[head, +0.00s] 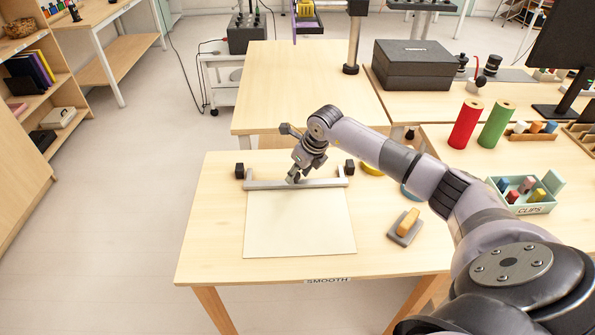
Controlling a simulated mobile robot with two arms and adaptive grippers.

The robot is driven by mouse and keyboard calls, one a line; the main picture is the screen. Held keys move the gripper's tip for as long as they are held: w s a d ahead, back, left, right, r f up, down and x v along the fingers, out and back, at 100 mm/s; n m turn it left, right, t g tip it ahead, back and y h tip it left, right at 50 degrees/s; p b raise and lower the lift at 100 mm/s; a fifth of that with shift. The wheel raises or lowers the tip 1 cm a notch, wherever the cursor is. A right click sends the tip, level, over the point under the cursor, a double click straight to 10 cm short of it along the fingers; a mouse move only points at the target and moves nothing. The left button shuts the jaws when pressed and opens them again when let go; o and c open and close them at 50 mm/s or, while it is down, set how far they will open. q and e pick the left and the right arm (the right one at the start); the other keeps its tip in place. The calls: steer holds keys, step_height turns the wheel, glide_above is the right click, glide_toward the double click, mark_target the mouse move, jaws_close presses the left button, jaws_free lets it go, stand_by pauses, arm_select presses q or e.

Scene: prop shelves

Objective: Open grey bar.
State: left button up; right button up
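The grey bar (262,185) lies across the far edge of a pale sheet (300,228) on the near wooden table. A short arm runs back from each end of the bar, close to two small black blocks (239,170) and (349,166). My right gripper (293,178) reaches down from the right, with its dark fingertips at the middle of the bar. It hides part of the bar. The fingers are too small to tell whether they close on it. My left gripper is not in view.
A grey block with a yellow top (405,226) lies right of the sheet. A clips tray (527,194), a red roll (467,124) and a green roll (496,124) stand farther right. The table's left side is clear. A "SMOOTH" label (327,280) marks the front edge.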

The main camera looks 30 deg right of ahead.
jaws_close()
stand_by(0.6)
